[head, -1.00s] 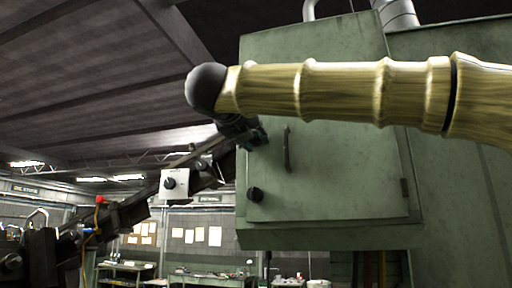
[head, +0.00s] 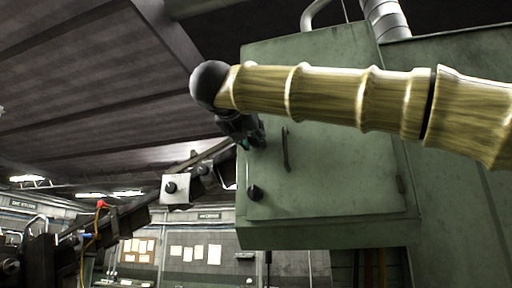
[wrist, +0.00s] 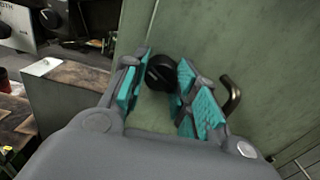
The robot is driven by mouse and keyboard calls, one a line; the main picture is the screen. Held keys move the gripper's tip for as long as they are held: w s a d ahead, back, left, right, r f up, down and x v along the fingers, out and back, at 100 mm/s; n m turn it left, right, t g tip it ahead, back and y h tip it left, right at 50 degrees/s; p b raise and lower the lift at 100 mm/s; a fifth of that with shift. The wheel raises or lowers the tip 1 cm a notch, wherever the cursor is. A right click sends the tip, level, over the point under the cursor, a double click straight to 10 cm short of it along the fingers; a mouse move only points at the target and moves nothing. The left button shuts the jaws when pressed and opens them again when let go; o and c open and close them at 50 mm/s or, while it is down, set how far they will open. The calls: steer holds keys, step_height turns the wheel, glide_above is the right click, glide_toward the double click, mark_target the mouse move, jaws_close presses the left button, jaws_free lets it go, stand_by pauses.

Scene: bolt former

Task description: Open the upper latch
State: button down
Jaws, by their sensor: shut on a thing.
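The green cabinet door (head: 340,170) is closed, with a dark upright handle (head: 285,149). The upper latch is a round black knob (wrist: 159,72), seen in the wrist view between my fingertips. In the head view my gripper and arm hide it. The lower latch, a black knob (head: 255,193), sits at the door's lower left.
The door handle (wrist: 233,96) stands just right of my fingers in the wrist view. A grey box with a black knob (head: 177,190) is left of the cabinet. Silver ducts (head: 385,20) rise above it. Free air lies below my arm, in front of the door.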

steer(key=shift+f+b, duration=0.1)
steer(key=shift+b, duration=0.2)
steer(key=shift+m+b, duration=0.35)
steer(key=shift+m, duration=0.05)
steer(key=m+b, duration=0.2)
steer(key=b, duration=0.1)
steer(key=shift+m, duration=0.4)
steer(key=shift+m+b, duration=1)
steer(key=shift+b, duration=0.15)
steer(key=c, duration=0.9)
jaws_free()
